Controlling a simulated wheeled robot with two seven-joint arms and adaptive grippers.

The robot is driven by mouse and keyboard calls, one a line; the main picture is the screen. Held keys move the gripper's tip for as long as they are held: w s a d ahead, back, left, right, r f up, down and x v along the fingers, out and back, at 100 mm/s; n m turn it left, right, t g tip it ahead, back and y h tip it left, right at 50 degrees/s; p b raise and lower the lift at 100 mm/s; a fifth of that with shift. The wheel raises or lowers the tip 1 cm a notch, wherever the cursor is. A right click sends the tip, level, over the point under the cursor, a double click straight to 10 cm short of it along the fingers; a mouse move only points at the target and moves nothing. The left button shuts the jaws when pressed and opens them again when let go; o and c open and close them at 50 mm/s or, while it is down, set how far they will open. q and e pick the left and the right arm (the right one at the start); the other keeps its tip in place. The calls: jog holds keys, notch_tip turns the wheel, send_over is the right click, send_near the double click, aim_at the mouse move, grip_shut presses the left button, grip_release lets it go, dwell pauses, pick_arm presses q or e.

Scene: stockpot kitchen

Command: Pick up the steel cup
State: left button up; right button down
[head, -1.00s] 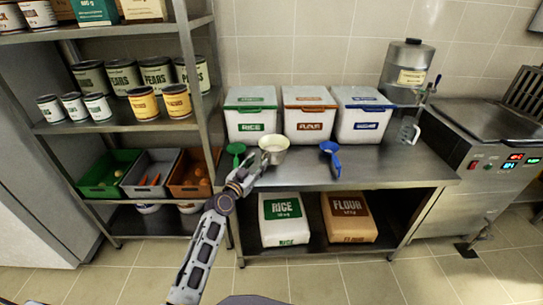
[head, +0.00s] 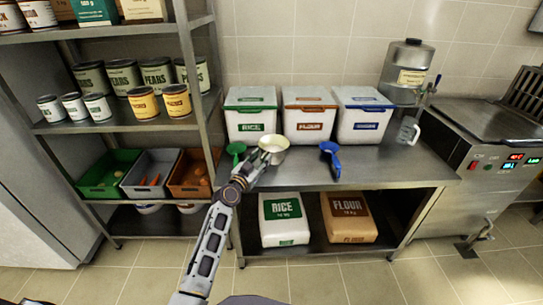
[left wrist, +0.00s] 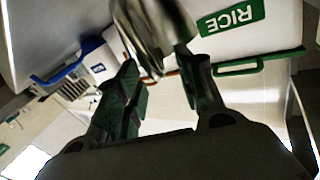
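The steel cup (head: 274,152) stands on the steel worktop, in front of the rice and flour bins. Its pale inside shows from above. My left gripper (head: 256,163) is at the cup's near left side in the head view. In the left wrist view, the shiny cup (left wrist: 160,25) is at the top, and part of it reaches down between the fingertips. The fingers of my left gripper (left wrist: 165,85) are apart, with a gap between them. I cannot tell whether either finger touches the cup. My right gripper is not in view.
A green scoop (head: 236,150) lies just left of the cup, and a blue scoop (head: 331,156) to its right. White bins with green (head: 250,115), orange (head: 309,116) and blue (head: 364,117) lids stand behind. A clear jug (head: 408,131) stands farther right. The worktop's front right is clear.

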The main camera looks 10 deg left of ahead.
pick_arm(q)
jog(key=shift+x, duration=1.5)
grip_shut()
jog(key=shift+r, duration=0.1)
